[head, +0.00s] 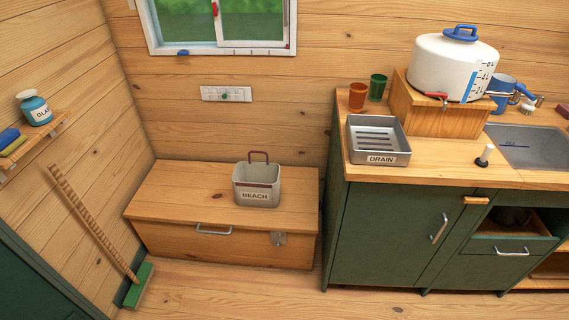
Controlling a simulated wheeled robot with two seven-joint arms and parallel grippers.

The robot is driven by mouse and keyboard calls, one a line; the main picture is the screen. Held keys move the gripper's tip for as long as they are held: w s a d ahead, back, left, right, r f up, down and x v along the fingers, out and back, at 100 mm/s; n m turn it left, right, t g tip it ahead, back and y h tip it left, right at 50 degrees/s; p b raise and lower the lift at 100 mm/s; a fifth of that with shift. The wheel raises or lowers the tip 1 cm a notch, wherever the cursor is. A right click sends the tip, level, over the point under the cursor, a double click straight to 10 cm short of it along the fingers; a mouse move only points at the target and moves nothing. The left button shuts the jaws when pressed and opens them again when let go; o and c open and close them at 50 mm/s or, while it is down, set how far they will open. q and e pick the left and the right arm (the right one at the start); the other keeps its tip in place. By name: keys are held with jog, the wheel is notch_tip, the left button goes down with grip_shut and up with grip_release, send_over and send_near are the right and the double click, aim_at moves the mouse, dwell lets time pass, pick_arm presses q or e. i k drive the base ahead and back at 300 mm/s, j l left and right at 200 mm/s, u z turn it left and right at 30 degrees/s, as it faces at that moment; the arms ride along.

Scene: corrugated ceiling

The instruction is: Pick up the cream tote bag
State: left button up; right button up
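The cream tote bag (257,192) stands upright on the lid of a low wooden chest. It has a dark red band and a dark red handle loop standing up at the top, and a label reading "BEACH" on its front. Nothing covers it. Neither of my grippers shows in the head view.
The wooden chest (160,208) stands against the back wall. A green counter (385,235) to its right holds a drain tray (362,136), two cups and a white water container (440,66). A broom (98,225) leans at left. The floor in front is clear.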

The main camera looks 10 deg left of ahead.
aim_at(255, 184)
jog(key=i+j, duration=0.25)
jog(key=i, duration=0.2)
jog(key=i+j+z, duration=0.15)
jog(key=i+j, duration=0.15)
jog(key=i, duration=0.2)
jog(key=i+j, duration=0.3)
jog(key=i, duration=0.15)
jog(key=z, duration=0.05)
